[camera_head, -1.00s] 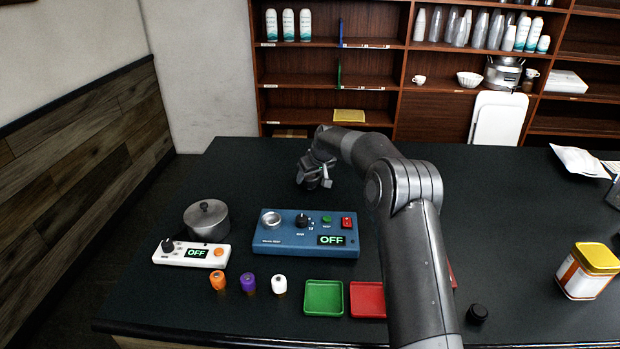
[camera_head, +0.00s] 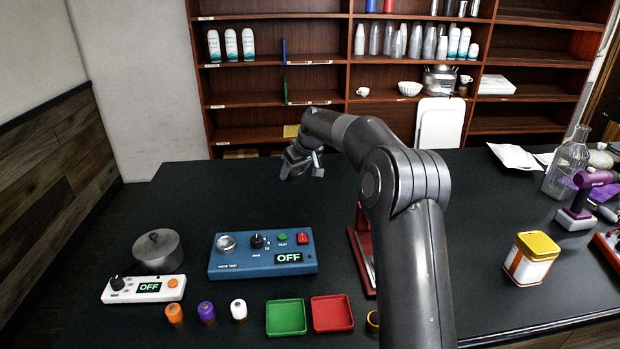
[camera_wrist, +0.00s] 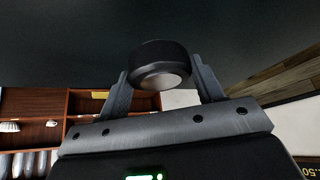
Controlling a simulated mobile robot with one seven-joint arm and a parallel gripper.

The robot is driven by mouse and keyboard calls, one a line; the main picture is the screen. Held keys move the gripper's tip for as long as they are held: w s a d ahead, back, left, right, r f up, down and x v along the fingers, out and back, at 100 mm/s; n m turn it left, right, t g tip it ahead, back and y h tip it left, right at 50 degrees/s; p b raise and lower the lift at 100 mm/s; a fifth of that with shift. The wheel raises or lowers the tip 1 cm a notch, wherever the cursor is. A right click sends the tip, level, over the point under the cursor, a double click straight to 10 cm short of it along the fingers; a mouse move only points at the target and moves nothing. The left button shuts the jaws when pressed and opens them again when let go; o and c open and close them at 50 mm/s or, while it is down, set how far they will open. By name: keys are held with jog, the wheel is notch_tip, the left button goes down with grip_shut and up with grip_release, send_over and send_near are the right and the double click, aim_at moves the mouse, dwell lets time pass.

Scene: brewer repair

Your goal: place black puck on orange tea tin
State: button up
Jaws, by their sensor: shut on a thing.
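My gripper (camera_head: 302,168) is raised over the far part of the dark counter. In the wrist view my gripper (camera_wrist: 162,92) is shut on the black puck (camera_wrist: 158,58), a short black cylinder with a pale grey round face. The puck sits between both fingers, tilted; in the head view I cannot make it out clearly. The orange tea tin (camera_head: 530,262), white and orange with a yellow lid, stands upright at the right of the counter. It is well apart from my gripper, with my arm between them in the head view.
A blue tester (camera_head: 262,262), a white scale (camera_head: 145,289), a pot (camera_head: 158,252) and green (camera_head: 286,318) and red (camera_head: 332,314) trays are at the left and front. A glass flask (camera_head: 567,170) and purple tool (camera_head: 590,185) stand right of the tin. The counter around the tin is mostly clear.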

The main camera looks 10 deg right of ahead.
jog(key=s+d+r+m+h, duration=0.15)
jog(key=s+d, duration=0.35)
jog(key=d, duration=0.8)
jog(key=s+d+r+m+t, duration=0.1)
jog(key=s+d+r+m, duration=0.3)
jog(key=d, duration=0.8)
jog(key=s+d+r+h, duration=0.15)
jog(key=s+d, duration=0.35)
jog(key=d, duration=0.8)
jog(key=s+d+r+m+h, duration=0.1)
jog(key=s+d+r+m, duration=0.1)
jog(key=s+d, duration=0.7)
jog(key=s+d+r+m+h, duration=0.15)
jog(key=s+d, duration=0.35)
jog(key=s, duration=0.8)
jog(key=s+d+r+m, duration=0.2)
jog(key=s+d, duration=0.5)
jog(key=s, duration=0.5)
send_over(537, 237)
jog(key=s+a, duration=0.1)
jog(key=s, duration=0.1)
notch_tip(537, 237, down, 8)
jog(key=shift+r, duration=0.25)
jog(key=shift+f, duration=1.9)
jog(key=shift+f, duration=0.15)
jog(key=o, duration=1.1)
jog(key=shift+o, duration=0.2)
